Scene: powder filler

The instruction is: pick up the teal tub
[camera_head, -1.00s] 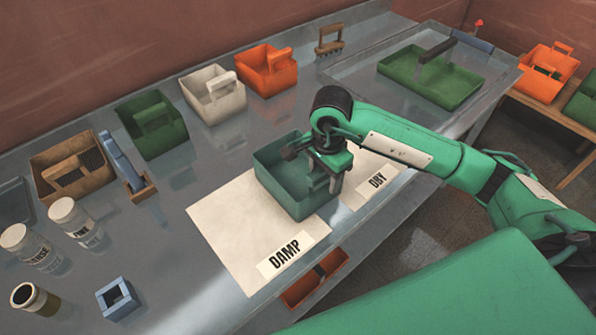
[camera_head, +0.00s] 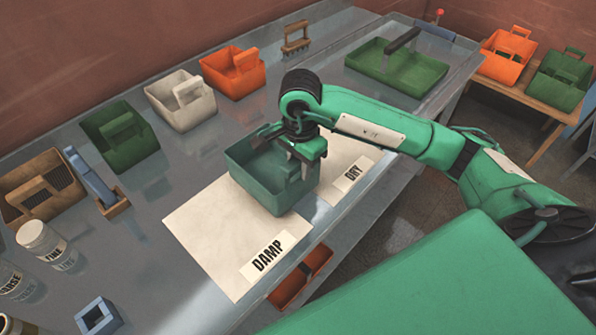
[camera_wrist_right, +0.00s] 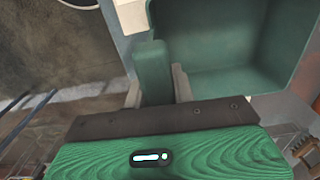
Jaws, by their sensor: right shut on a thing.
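The teal tub (camera_head: 262,183) is upright over the back of the white DAMP sheet (camera_head: 215,240) in the head view. I cannot tell whether its base touches the sheet. My right gripper (camera_head: 302,164) reaches down at the tub's right side. In the right wrist view, its fingers (camera_wrist_right: 155,88) are shut on an upright teal part of the tub, beside the tub's open hollow (camera_wrist_right: 215,50). The hollow looks empty where it shows. My left gripper is not in view.
Green (camera_head: 120,137), white (camera_head: 182,100) and orange (camera_head: 233,74) tubs line the back of the bench. A DRY label (camera_head: 353,174) lies to the right of the teal tub.

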